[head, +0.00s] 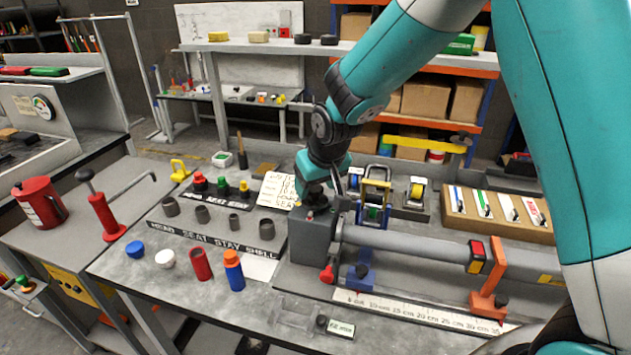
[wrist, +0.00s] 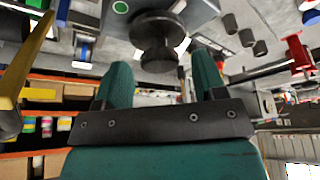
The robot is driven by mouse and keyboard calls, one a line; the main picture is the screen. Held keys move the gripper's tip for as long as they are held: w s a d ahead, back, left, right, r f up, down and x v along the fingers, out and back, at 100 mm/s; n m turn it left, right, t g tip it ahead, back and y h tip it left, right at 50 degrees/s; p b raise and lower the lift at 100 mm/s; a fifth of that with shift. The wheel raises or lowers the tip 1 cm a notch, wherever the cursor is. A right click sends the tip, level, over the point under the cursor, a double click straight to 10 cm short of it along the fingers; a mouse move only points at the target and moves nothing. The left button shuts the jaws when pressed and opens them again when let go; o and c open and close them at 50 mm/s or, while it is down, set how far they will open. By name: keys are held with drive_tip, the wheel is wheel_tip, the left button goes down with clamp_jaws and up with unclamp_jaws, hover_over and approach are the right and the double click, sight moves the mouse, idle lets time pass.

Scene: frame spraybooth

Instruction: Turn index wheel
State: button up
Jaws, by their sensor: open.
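A dark round wheel with a knob-like hub (wrist: 158,28), likely the index wheel, shows at the top of the wrist view, on a grey housing. In the head view that grey block (head: 312,238) stands at the left end of a long grey tube, and my arm covers much of its top. My gripper (wrist: 162,66) has its two teal fingers apart, with the hub beyond and between their tips. No contact shows. In the head view my gripper (head: 311,182) is just above the block, and its fingertips are hard to make out.
The grey tube (head: 405,240) runs right to an orange clamp (head: 489,280). A red knob (head: 327,273) sits at the block's front. A yellow arm (head: 425,144) stands behind. Red (head: 201,264) and blue-orange (head: 234,270) cylinders stand left. The bench front has free room.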

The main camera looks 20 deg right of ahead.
drive_tip(key=shift+w+f, duration=0.1)
drive_tip(key=shift+f, duration=0.15)
drive_tip(key=c, duration=0.9)
